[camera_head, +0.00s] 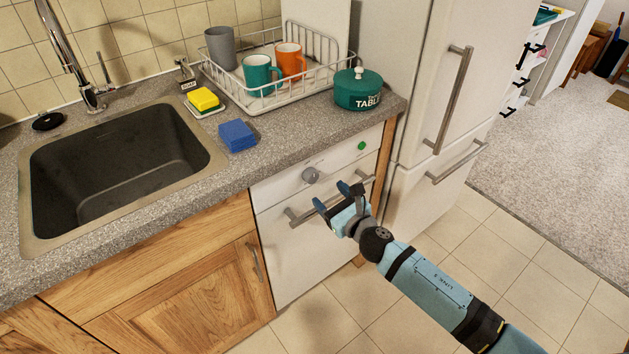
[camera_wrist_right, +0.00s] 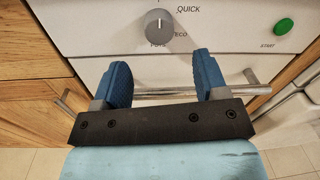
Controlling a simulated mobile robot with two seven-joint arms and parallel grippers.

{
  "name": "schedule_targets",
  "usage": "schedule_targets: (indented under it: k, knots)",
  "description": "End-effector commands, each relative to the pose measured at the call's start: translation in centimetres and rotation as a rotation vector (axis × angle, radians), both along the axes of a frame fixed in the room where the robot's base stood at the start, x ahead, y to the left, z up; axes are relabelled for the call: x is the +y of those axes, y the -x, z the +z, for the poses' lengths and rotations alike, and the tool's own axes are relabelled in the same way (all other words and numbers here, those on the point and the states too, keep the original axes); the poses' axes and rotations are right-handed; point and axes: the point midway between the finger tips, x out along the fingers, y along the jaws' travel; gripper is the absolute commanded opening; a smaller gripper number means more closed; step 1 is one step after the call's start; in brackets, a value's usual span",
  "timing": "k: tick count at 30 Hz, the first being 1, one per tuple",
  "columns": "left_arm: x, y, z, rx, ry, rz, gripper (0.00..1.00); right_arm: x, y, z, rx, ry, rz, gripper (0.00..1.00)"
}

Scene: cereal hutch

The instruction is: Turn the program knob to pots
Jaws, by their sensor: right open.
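The program knob (camera_head: 311,175) is a round grey dial on the white dishwasher front (camera_head: 290,235) below the counter. In the right wrist view the knob (camera_wrist_right: 158,27) is near the top centre, with QUICK at its upper right and ECO at its lower right. A label just under it is partly hidden and hard to read. My right gripper (camera_head: 332,196) is open and empty, just in front of the panel and slightly below the knob. Its blue fingers (camera_wrist_right: 160,65) are spread either side of the knob's line, apart from it. My left gripper is out of view.
The dishwasher's bar handle (camera_head: 300,218) runs behind my right fingers. A green start button (camera_wrist_right: 284,26) is right of the knob. The fridge (camera_head: 420,195) stands to the right. The counter holds a sink (camera_head: 30,200), blue sponge (camera_head: 237,136) and dish rack (camera_head: 270,104).

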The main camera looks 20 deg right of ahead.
Motion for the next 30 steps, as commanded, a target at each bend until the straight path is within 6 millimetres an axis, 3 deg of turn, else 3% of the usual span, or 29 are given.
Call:
schedule_targets:
  k: [3, 10, 23, 30]
  knots:
    - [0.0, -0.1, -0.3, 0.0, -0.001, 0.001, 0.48, 0.8, -2.5, 0.0, 0.0, -0.002, 0.0, 0.67]
    - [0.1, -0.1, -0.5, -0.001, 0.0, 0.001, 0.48, 1.8, -5.7, -0.1, 0.001, -0.003, 0.001, 0.67]
    - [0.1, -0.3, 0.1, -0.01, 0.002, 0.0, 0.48, 2.1, -6.7, -0.1, 0.002, -0.003, 0.001, 0.67]
    - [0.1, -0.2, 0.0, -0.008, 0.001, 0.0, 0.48, 2.1, -6.6, -0.1, 0.002, -0.003, 0.001, 0.17]
